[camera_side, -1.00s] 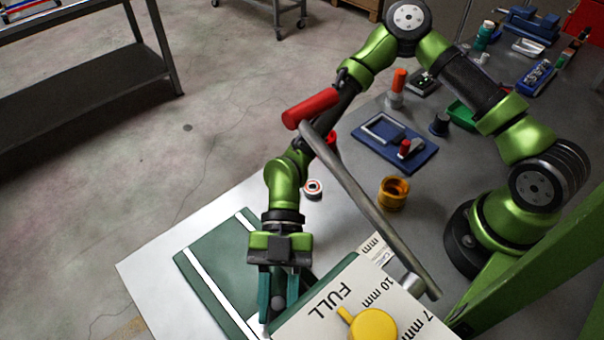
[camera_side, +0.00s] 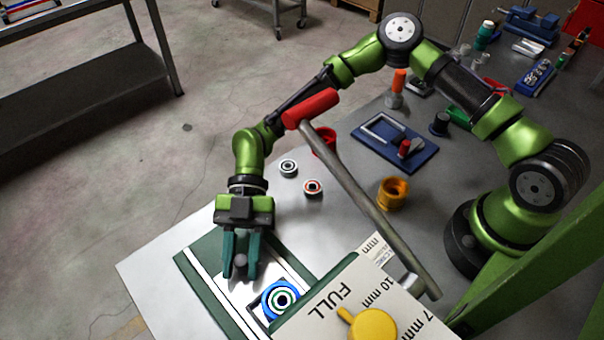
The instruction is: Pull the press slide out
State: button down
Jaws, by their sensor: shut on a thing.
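The press slide (camera_side: 235,289) is a pale plate running between white rails on a green base (camera_side: 206,283). It extends out from under the press head (camera_side: 345,305), which bears "FULL" and a yellow knob. A round grey knob (camera_side: 240,262) stands at the slide's outer end. My gripper (camera_side: 241,268) points down with its teal fingers on either side of this knob and is shut on it. A blue, white and green ringed disc (camera_side: 282,300) shows in the slide's dark recess, close beside the press head. The slide's inner end is hidden under the head.
A lever with a red handle (camera_side: 311,108) slants over the table close to my arm. Two small ringed discs (camera_side: 288,167) (camera_side: 313,188), an orange cup (camera_side: 393,193) and a blue tray (camera_side: 394,141) are on the table. The white table top left of the base is clear.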

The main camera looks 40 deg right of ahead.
jog(key=shift+w, duration=3.2)
jog(key=shift+w, duration=0.1)
jog(key=c, duration=0.9)
grip_release()
jog(key=v, duration=1.6)
jog(key=shift+w+d+r, duration=0.1)
jog(key=shift+w+d, duration=0.05)
jog(key=shift+d, duration=0.2)
